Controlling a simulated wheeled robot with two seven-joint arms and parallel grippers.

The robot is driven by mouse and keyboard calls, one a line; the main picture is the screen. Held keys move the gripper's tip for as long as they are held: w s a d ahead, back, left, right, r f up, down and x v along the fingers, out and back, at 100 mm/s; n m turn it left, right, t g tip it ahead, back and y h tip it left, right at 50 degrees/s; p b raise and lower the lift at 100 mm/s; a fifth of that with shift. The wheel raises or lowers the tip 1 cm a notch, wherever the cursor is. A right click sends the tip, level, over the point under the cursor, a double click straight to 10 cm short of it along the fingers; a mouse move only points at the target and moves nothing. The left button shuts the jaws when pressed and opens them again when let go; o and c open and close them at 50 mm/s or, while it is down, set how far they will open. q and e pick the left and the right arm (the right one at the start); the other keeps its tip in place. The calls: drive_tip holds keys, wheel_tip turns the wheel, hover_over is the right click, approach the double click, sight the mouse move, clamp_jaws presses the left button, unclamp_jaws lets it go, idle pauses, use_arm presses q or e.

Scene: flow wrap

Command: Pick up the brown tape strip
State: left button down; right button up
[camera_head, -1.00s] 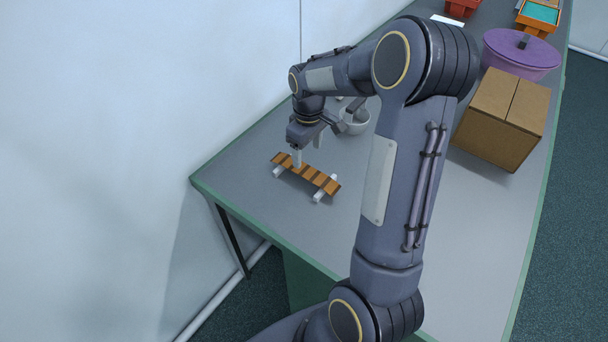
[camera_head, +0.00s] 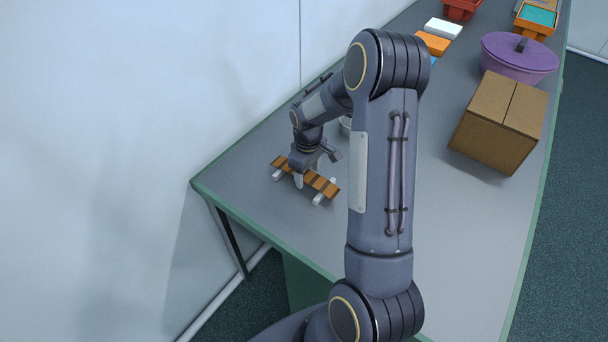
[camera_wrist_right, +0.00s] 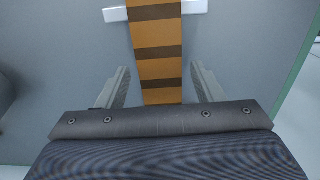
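A long orange strip (camera_head: 325,186) with dark brown bands lies across two white supports near the table's left end. The wrist view shows it running up the middle, with the brown bands (camera_wrist_right: 158,53) crossing its orange face. I cannot tell whether the brown tape strip is one band or the whole piece. My right gripper (camera_head: 308,178) is at the strip's middle. In the right wrist view my right gripper (camera_wrist_right: 160,68) is open, with one finger on each side of the strip and gaps between. My left gripper is not in view.
A cardboard box (camera_head: 488,138) and a purple lidded pot (camera_head: 518,60) stand on the right side of the table (camera_head: 462,240). White (camera_head: 443,28) and orange (camera_head: 432,43) blocks lie at the back. A bowl (camera_head: 345,126) is partly hidden behind my arm.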

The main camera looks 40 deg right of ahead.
drive_tip(key=c, duration=0.8)
drive_tip(key=shift+r, duration=0.1)
drive_tip(key=shift+c, duration=0.2)
